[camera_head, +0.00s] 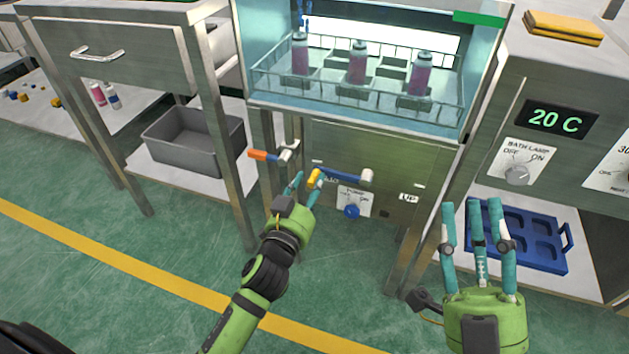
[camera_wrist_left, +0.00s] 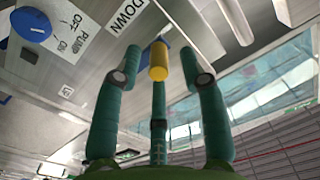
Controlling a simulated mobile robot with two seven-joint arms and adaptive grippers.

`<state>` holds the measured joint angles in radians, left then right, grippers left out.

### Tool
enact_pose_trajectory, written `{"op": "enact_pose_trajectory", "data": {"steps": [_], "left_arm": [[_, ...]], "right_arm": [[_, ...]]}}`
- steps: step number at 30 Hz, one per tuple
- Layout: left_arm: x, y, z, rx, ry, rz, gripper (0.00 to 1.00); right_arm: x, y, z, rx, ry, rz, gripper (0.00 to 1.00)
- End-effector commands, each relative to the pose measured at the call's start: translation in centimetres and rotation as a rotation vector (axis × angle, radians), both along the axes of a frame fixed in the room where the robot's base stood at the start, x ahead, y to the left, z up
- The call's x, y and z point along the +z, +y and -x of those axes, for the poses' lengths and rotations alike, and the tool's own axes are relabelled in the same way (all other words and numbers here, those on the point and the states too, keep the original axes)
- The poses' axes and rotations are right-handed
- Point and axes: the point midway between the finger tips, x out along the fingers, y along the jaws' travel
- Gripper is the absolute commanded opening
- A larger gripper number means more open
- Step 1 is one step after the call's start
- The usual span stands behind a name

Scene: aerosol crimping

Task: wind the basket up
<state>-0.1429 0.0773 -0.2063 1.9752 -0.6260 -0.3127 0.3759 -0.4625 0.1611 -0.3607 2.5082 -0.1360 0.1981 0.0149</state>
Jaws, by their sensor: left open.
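The wire basket (camera_head: 300,84) sits inside a glass-fronted tank and holds three canisters of pink liquid (camera_head: 358,66). Below the tank is a crank with a blue arm (camera_head: 341,175), a pale hub at its right end and a yellow knob (camera_head: 314,178) at its left end. My left gripper (camera_head: 305,186) is open at the knob. In the left wrist view the yellow knob (camera_wrist_left: 158,62) shows between the spread fingers (camera_wrist_left: 160,75); contact cannot be told. My right gripper (camera_head: 479,215) is open and empty, at the lower right, in front of the blue tray.
An orange-handled lever (camera_head: 258,155) is just left of the crank. A blue pump knob (camera_head: 352,211) is below it, and an "UP" label (camera_head: 408,197) is to the right. Table legs flank the panel. A grey bin (camera_head: 196,140) and blue tray (camera_head: 530,240) rest on low shelves.

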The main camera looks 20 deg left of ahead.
Motion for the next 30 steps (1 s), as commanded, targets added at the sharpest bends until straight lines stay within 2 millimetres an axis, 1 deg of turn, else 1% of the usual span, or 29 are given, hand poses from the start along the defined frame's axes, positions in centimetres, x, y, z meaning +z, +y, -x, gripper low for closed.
{"op": "enact_pose_trajectory", "data": {"steps": [1, 6, 10, 17, 20, 21, 30], "left_arm": [[-0.1, 0.0, -0.7, -0.001, -0.002, -0.001, 0.41], [-0.1, -0.1, -2.1, -0.001, 0.000, 0.000, 0.41], [0.0, -0.1, -2.5, 0.000, 0.001, 0.001, 0.41], [-0.1, -0.1, -2.6, -0.001, 0.001, 0.001, 0.41], [-0.1, -0.1, -2.5, -0.001, 0.001, 0.001, 0.05], [-0.1, -0.1, -2.5, -0.001, 0.001, 0.001, 0.00], [0.0, 0.0, -2.6, 0.000, 0.002, -0.006, 0.00]], "right_arm": [[0.4, 0.1, 0.6, 0.009, -0.038, -0.012, 0.40], [1.8, 0.1, 2.0, 0.026, -0.131, -0.041, 0.40], [2.2, 0.1, 2.5, 0.032, -0.161, -0.050, 0.40], [2.3, 0.1, 2.6, 0.033, -0.165, -0.051, 0.40], [2.3, 0.1, 2.6, 0.033, -0.164, -0.051, 0.40], [2.3, 0.1, 2.6, 0.032, -0.164, -0.051, 0.40], [2.2, 0.1, 2.4, 0.031, -0.153, -0.048, 0.40]]}}
